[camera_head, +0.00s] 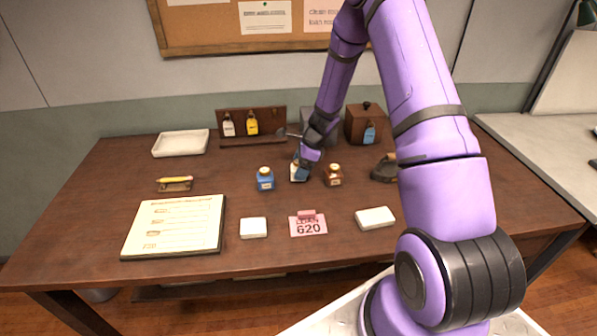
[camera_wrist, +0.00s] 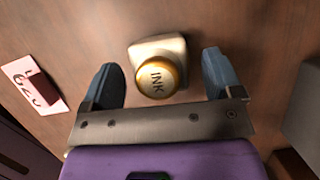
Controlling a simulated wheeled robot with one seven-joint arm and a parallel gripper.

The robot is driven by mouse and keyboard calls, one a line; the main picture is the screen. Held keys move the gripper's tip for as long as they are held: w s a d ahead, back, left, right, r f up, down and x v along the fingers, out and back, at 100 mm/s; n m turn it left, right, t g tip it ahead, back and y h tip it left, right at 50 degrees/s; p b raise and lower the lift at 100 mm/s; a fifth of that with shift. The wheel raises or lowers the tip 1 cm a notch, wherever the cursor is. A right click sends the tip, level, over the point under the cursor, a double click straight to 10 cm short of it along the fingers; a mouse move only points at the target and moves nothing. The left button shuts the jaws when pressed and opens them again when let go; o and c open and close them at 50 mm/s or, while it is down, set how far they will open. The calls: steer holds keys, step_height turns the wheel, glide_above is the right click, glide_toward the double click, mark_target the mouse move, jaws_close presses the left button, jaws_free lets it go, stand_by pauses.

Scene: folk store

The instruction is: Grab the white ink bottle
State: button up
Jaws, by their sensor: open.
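The white ink bottle (camera_head: 295,174) stands upright on the brown desk, between a blue bottle and a brown bottle, partly covered by my gripper (camera_head: 300,163). In the wrist view the bottle (camera_wrist: 172,50) shows from above, with a gold-rimmed cap marked INK. My gripper (camera_wrist: 165,84) is open, with one blue-grey finger on each side of the bottle's near part. Gaps show between the fingers and the bottle, and I see no contact.
The blue bottle (camera_head: 265,180) and brown bottle (camera_head: 333,176) stand close on either side. A pink 620 card (camera_head: 308,227) and white blocks (camera_head: 254,228) lie nearer the front. A wooden rack (camera_head: 270,139) and a wooden box (camera_head: 362,125) stand behind.

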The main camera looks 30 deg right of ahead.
steer(key=shift+x, duration=0.75)
steer(key=c, duration=1)
